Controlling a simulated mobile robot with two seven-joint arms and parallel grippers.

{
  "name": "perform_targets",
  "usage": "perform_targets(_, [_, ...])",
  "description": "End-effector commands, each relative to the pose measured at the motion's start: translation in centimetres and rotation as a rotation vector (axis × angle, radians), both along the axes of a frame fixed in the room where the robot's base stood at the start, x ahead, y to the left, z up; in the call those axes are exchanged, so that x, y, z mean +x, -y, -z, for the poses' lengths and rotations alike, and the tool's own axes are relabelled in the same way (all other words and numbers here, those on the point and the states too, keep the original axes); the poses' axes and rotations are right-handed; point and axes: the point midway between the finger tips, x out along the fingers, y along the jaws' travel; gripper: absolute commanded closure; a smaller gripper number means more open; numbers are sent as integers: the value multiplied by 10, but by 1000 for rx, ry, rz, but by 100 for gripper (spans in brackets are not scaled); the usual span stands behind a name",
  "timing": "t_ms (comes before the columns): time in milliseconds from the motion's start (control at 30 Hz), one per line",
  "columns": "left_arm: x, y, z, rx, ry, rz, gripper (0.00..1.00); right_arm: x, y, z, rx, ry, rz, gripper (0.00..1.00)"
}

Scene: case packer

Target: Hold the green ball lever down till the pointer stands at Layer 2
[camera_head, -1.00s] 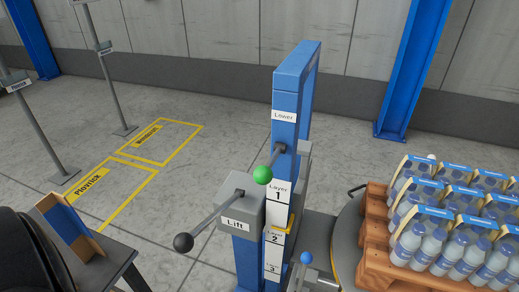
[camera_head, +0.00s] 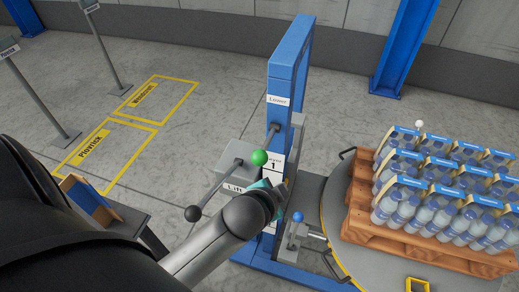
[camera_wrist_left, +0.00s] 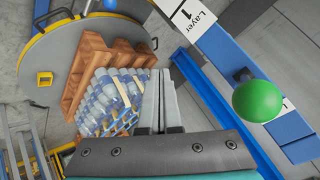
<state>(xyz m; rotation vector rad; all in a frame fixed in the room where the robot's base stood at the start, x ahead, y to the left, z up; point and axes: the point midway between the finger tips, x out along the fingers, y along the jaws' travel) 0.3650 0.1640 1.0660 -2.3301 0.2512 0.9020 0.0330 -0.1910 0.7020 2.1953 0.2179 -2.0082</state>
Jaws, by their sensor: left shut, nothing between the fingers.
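The green ball (camera_head: 259,158) sits on a lever that comes out of the blue post (camera_head: 289,75) under the "Lower" label. In the left wrist view the green ball (camera_wrist_left: 257,101) is to the right of my fingers, apart from them. My left gripper (camera_head: 281,190) is just below and to the right of the ball in the head view; in its wrist view the fingers (camera_wrist_left: 160,92) are together and empty. The scale's Layer 1 plate (camera_head: 272,164) shows; my gripper and arm hide most of Layer 2 and 3. The pointer's reading cannot be made out. My right gripper is not in view.
A black ball lever (camera_head: 193,213) marked Lift is left of the post. A blue ball lever (camera_head: 297,217) stands right of it. A pallet (camera_head: 430,250) of bottle packs rests on a round turntable (camera_head: 345,255). A small table (camera_head: 128,222) is at lower left.

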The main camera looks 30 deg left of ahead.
Motion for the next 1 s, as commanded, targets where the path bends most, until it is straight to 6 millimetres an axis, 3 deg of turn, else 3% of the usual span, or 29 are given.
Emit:
perform_targets(33, [14,2,-25,43,70,42,100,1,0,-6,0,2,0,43])
perform_targets(300, [76,25,-141,351,479,288,100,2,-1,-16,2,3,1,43])
perform_targets(467, [98,54,-211,605,756,455,100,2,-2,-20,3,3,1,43])
perform_targets(600, [103,88,-263,863,1008,607,100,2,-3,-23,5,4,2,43])
perform_targets(800, [90,138,-305,1240,1337,817,100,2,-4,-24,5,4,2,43])
perform_targets(1000, [66,178,-310,1618,1639,1031,100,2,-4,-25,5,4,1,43])
